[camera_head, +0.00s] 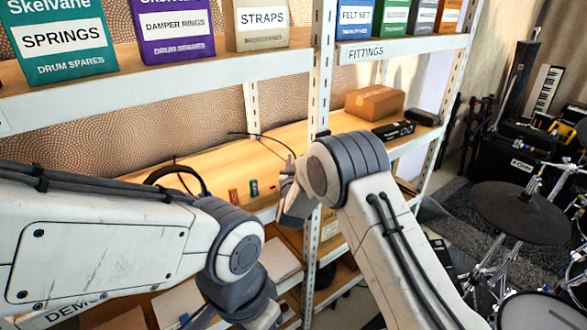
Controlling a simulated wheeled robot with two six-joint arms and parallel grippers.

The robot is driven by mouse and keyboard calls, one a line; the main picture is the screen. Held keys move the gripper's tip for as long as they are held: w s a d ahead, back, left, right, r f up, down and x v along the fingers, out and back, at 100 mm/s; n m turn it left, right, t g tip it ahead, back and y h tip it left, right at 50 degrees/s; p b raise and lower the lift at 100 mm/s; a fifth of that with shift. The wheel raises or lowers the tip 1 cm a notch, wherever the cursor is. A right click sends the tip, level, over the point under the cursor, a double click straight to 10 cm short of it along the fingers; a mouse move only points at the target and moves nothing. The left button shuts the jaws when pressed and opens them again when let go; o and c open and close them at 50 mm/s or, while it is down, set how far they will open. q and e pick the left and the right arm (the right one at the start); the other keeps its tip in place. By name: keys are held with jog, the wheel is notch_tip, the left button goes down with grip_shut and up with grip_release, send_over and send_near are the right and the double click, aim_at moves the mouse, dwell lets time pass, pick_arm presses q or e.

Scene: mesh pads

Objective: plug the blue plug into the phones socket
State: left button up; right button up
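My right gripper (288,192) is over the front edge of the middle shelf, at the end of the arm from the lower right. Its fingers are small and partly hidden, so I cannot tell whether they are open. A thin dark cable (268,138) arcs over the shelf down toward this gripper; I cannot make out a plug on its end. A small black device (393,130) lies on the shelf at the right; no phones socket can be read on it. My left arm comes in from the left and bends down at the bottom; its fingers are not visible.
Small teal (254,188) and orange (233,196) items stand on the middle shelf (215,155), left of the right gripper. A black headphone-like band (178,171) is farther left. A cardboard box (375,102) sits behind the device. A white upright post (322,60) and a drum kit are rightward.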

grip_shut()
jog(key=shift+r, duration=0.15)
